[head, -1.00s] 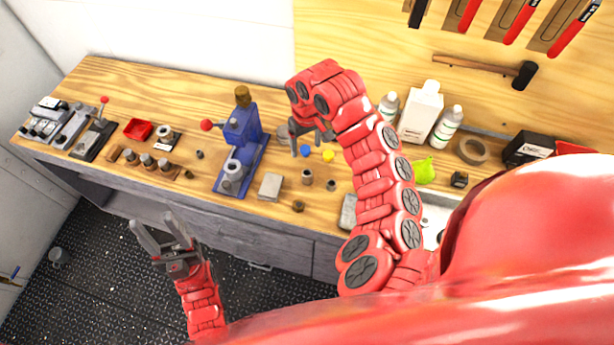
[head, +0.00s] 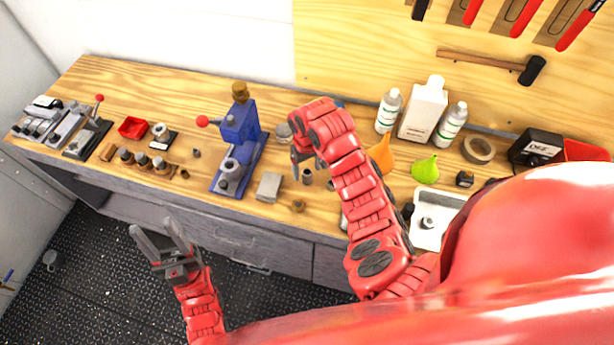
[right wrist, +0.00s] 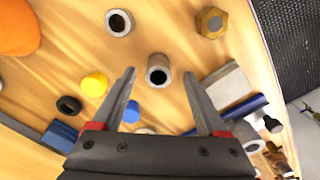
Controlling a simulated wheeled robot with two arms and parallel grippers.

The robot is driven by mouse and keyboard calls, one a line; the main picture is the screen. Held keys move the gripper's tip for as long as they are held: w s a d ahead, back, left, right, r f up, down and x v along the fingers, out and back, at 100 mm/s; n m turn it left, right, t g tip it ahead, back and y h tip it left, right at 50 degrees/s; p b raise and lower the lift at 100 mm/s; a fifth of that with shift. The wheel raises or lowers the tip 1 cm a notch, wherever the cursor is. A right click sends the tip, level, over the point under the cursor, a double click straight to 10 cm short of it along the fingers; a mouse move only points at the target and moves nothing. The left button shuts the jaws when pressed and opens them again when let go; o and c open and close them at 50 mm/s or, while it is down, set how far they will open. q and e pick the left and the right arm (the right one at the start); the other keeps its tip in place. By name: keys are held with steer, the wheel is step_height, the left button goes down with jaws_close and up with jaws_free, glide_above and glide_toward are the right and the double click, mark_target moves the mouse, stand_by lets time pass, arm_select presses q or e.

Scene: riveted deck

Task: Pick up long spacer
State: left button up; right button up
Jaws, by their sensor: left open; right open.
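The long spacer, a brown-grey hollow cylinder, stands upright on the bench (head: 307,178). In the right wrist view it (right wrist: 158,72) lies in the gap between the fingertips, with its dark bore facing the camera. My right gripper (head: 305,170) is open and empty, pointing down over it; I cannot tell how far above. A shorter grey spacer (right wrist: 119,22) stands beside it and also shows in the head view (head: 330,184). My left gripper (head: 151,226) is open and empty over the floor, in front of the bench.
A grey block (head: 268,187), a brass hex nut (head: 298,205) and a blue press (head: 238,140) are to the left of the spacer. Blue and yellow (right wrist: 95,84) small parts lie close by. Bottles (head: 388,110) and an orange bulb (head: 381,154) stand to the right.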

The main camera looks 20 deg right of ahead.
mark_target(307, 172)
steer(key=shift+w+f+p, duration=0.15)
steer(key=shift+f+p, duration=1.05)
steer(key=shift+f, duration=1.1)
jaws_close()
